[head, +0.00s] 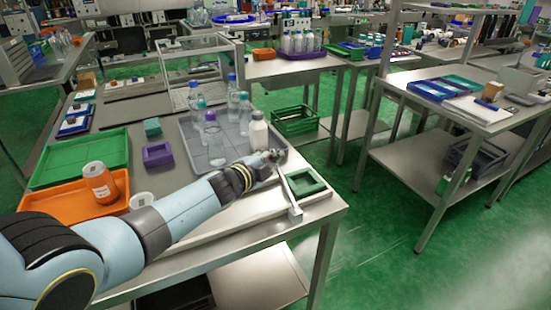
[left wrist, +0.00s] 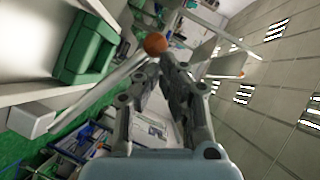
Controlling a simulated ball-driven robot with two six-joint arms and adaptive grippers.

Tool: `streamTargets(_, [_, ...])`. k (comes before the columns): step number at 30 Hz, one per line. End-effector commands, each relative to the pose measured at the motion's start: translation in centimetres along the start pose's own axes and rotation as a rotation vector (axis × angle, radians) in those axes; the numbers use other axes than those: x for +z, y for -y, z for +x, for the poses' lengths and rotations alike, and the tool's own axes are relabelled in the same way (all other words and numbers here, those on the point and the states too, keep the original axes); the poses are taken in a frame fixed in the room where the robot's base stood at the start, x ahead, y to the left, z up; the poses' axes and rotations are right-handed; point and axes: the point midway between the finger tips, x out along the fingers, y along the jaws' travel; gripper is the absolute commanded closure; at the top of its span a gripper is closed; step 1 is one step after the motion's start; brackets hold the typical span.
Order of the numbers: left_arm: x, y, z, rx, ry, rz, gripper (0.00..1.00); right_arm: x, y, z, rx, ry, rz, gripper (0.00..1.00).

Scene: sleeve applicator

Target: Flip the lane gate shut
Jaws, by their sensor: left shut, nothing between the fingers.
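The lane gate looks to be the pale bar (head: 290,196) by the right end of the table, beside a green tray (head: 304,183). It runs from near my fingertips toward the table's front edge. My left gripper (head: 273,156) is shut and empty at the bar's far end. In the left wrist view the closed fingers (left wrist: 160,66) point toward a brown-orange round knob (left wrist: 155,43), close to the end of a long pale bar (left wrist: 112,82). I cannot tell whether they touch it. The green tray (left wrist: 85,48) shows there too. My right gripper is not in view.
A grey tray (head: 205,160) with several bottles stands behind my left arm. A white bottle (head: 258,132) is close behind the gripper. An orange tray (head: 62,206), a green tray (head: 60,160) and a purple bin (head: 157,154) are at the left. Open floor lies to the right.

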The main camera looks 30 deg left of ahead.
Motion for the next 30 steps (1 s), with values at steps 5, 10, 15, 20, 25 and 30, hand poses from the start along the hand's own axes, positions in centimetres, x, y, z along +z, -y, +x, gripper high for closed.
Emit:
streamTargets(5, [1.6, -1.2, 1.0, 0.0, 0.001, 0.001, 1.0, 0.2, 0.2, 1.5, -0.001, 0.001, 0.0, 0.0])
streamTargets(10, [2.7, -2.3, 1.8, -0.001, 0.001, 0.001, 1.0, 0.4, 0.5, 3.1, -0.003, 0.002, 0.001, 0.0])
streamTargets(15, [3.4, -3.1, 2.3, 0.0, 0.0, 0.001, 1.0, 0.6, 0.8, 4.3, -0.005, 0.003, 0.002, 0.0])
streamTargets(20, [3.8, -3.5, 2.6, -0.001, 0.0, 0.001, 1.0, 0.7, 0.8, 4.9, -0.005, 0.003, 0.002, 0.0])
streamTargets(25, [4.0, -3.7, 2.7, -0.002, 0.0, 0.001, 1.0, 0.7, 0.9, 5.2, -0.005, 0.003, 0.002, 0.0])
streamTargets(30, [4.0, -3.7, 2.7, -0.001, 0.0, 0.001, 1.0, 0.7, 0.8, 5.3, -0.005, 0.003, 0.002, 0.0])
